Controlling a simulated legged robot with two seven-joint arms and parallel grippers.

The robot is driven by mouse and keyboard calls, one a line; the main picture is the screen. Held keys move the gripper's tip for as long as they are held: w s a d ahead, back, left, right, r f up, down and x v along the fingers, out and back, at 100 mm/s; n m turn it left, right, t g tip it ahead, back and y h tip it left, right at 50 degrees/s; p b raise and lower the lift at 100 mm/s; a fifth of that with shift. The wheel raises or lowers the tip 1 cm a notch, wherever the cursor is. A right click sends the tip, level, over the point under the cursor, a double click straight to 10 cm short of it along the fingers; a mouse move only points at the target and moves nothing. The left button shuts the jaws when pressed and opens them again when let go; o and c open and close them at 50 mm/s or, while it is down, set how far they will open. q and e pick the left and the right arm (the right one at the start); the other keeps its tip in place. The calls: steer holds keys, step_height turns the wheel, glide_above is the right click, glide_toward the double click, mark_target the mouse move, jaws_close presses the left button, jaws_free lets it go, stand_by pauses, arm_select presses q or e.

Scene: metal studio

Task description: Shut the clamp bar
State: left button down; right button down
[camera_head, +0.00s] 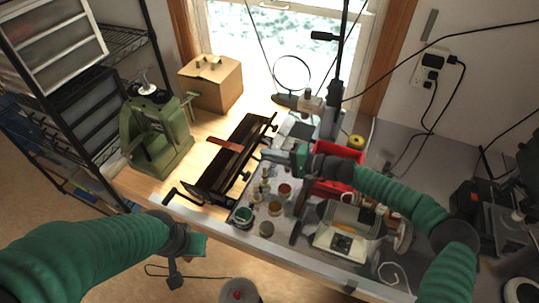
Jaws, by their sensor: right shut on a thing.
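A long black metal bending brake (212,178) lies at a slant on the wooden bench. Its dark clamp bar (246,158) runs along its right side, and a reddish-brown strip (225,144) crosses it. My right gripper (268,155) reaches in from the right and is shut at the right edge of the brake, on the clamp bar. The exact contact is small and partly hidden by the gripper. My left gripper (185,245) hangs in front of the bench's front edge, away from the brake. Its fingers are not clear.
A green press (156,135) and a cardboard box (211,84) stand left of the brake. Several small jars (275,208), a red bin (335,178) and a grey-white machine (347,232) crowd the right. A crank handle (185,195) sticks out at the front.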

steer(key=shift+a+r+h+p, duration=0.15)
steer(key=shift+r+h+p, duration=0.1)
steer(key=shift+h+p, duration=0.35)
